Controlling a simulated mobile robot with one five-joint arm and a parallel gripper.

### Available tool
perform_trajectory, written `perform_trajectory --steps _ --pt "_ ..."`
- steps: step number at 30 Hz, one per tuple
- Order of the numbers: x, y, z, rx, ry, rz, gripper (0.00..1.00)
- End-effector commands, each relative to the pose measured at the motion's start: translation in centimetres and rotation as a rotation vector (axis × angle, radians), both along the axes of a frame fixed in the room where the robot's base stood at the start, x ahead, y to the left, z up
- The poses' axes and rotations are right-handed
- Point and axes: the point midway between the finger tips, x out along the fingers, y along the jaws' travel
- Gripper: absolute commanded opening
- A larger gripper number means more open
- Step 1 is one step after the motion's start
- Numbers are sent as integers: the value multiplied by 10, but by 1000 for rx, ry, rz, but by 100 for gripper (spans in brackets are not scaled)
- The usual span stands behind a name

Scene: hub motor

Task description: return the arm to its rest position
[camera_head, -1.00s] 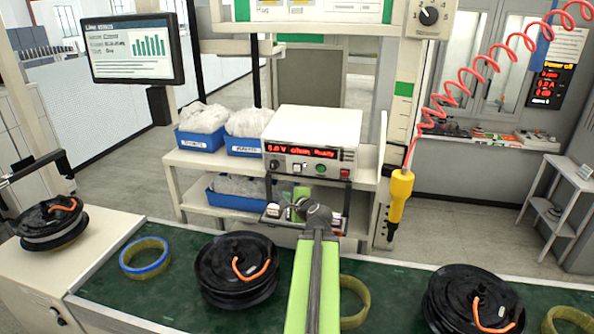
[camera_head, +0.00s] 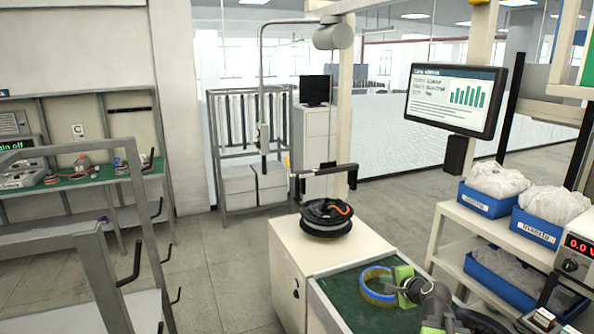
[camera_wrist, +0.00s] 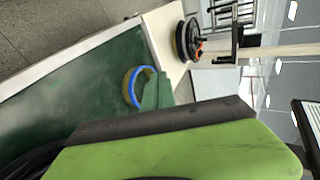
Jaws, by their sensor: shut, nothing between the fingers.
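My arm with green and dark grey links reaches in from the bottom right of the head view. My gripper (camera_head: 404,285) is at its end, green-tipped, shut and empty. It overlaps the right side of a yellow-and-blue ring (camera_head: 372,290) in the picture; I cannot tell how high above it is. The ring lies flat on the green mat (camera_head: 345,300). In the wrist view the ring (camera_wrist: 130,88) shows beside the dark green fingers (camera_wrist: 157,92), and my own green and black arm part fills the lower right.
A black wheel hub (camera_head: 327,218) with an orange cable sits on the white cabinet (camera_head: 290,245) beyond the mat. Blue bins (camera_head: 488,203) and a power supply (camera_head: 580,250) stand on shelves at right. A grey rail frame (camera_head: 110,240) is at left. Floor between is clear.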

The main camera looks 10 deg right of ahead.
Motion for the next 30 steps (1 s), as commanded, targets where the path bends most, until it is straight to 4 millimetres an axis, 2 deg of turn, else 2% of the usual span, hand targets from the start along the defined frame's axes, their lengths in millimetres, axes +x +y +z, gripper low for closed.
perform_trajectory --steps 1,3,6,9,11,12,13,15,19,21,30 --pt "4 45 -12 -48 38 100 0" --pt "2 100 -29 -131 99 242 0" --pt "-14 169 -55 -267 190 450 0" --pt "-42 221 -82 -430 294 672 0" --pt "-65 241 -99 -548 374 817 0" --pt "-84 243 -110 -633 442 916 0" --pt "-97 237 -116 -689 497 977 0" --pt "-120 213 -123 -772 602 1073 0" --pt "-151 189 -127 -851 731 1223 0" --pt "-159 188 -127 -858 747 1280 0" --pt "-159 188 -127 -863 738 1290 0"
